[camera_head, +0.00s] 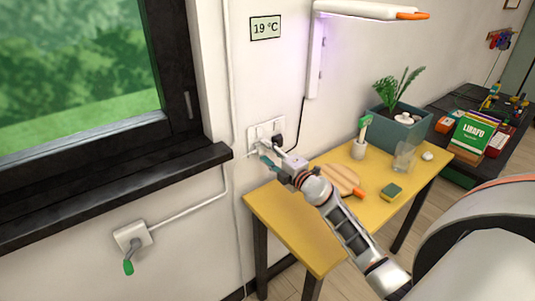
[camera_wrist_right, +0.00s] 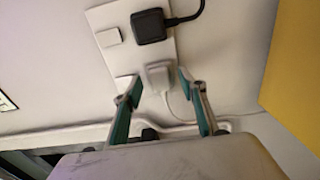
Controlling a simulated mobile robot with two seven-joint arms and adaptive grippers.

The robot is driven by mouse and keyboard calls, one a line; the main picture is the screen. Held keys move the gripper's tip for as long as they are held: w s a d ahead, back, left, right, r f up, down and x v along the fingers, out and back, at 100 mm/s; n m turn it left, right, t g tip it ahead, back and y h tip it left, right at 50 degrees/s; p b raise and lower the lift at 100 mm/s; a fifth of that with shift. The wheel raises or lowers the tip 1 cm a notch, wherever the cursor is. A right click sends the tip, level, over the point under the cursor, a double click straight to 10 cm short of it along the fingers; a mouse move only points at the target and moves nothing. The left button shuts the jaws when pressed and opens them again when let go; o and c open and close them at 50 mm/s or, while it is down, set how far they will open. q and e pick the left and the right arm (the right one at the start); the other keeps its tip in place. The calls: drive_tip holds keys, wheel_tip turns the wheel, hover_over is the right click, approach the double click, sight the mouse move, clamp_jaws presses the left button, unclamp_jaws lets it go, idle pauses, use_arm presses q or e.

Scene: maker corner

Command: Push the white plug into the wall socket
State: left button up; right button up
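The wall socket (camera_head: 265,130) is a white plate on the wall above the yellow table's left end. It also shows in the right wrist view (camera_wrist_right: 112,60), upside down. The white plug (camera_wrist_right: 160,74) is at one edge of the plate, with a white cord running from it. I cannot tell how deep it sits. My right gripper (camera_head: 273,158) is just in front of the plate. In the wrist view its two teal fingers (camera_wrist_right: 160,86) stand apart on either side of the plug, with gaps visible. My left gripper is out of view.
A black plug (camera_wrist_right: 148,25) with a black cord sits beside the white plug. The dark window sill (camera_head: 110,190) juts out at left. The yellow table (camera_head: 290,220) holds a round wooden board (camera_head: 340,178), a sponge (camera_head: 391,192), a glass (camera_head: 404,157) and a planter (camera_head: 402,128).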

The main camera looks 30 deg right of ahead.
drive_tip(key=shift+s, duration=0.1)
drive_tip(key=s, duration=1.2)
drive_tip(key=shift+d, duration=0.45)
